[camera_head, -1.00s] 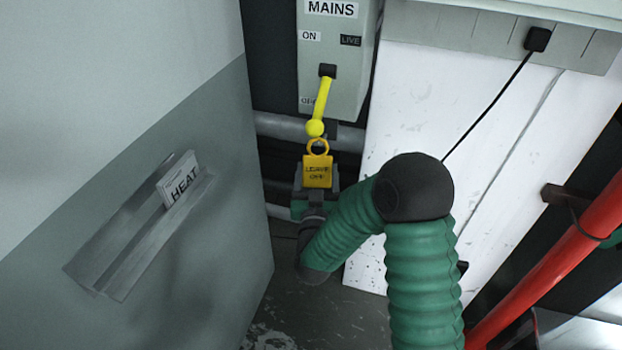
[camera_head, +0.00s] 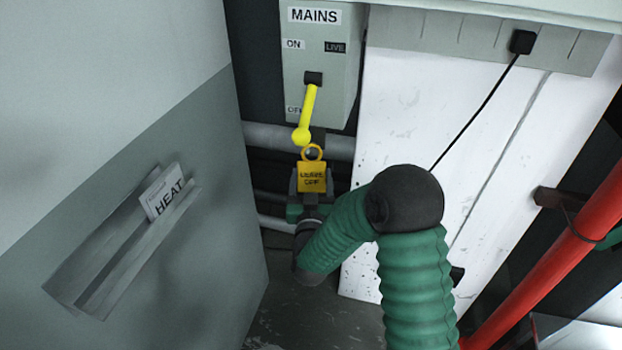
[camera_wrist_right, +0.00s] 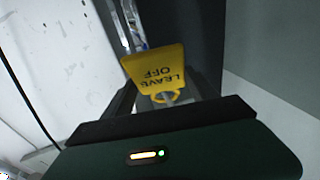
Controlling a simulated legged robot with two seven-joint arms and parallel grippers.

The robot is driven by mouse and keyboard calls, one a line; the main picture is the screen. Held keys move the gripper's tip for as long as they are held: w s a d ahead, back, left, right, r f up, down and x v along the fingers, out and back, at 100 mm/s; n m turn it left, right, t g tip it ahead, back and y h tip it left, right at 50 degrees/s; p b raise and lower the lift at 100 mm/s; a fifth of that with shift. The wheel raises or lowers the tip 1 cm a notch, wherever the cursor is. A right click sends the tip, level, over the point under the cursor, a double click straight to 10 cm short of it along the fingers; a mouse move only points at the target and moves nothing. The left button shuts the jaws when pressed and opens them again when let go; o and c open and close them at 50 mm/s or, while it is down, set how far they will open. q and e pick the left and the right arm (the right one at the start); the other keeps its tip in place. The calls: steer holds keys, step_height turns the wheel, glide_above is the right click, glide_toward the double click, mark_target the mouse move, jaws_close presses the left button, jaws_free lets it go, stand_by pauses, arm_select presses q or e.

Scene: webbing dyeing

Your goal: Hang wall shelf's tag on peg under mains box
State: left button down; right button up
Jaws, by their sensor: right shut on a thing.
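The yellow tag (camera_head: 312,177), lettered "LEAVE OFF" with a ring at its top, is held upright in my right gripper (camera_head: 310,198). The tag also shows in the right wrist view (camera_wrist_right: 157,70), between the fingers. The grey mains box (camera_head: 318,60) is above it, with its yellow lever (camera_head: 305,115) pointing down towards "OFF". The tag's ring is just below the lever's knob. A small dark stub shows under the box behind the ring; I cannot tell whether the ring is around it. My left gripper is not in view.
A grey cabinet (camera_head: 120,150) with a slot holding a "HEAT" card (camera_head: 163,192) fills the left. A white panel (camera_head: 470,130) with a black cable and plug (camera_head: 522,42) is at the right. A red pipe (camera_head: 560,265) runs up the lower right. Grey pipes (camera_head: 270,137) cross behind the tag.

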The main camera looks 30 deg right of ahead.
steer(key=o, duration=1.6)
steer(key=shift+a+f, duration=0.15)
steer(key=shift+a, duration=0.05)
steer(key=shift+c, duration=0.2)
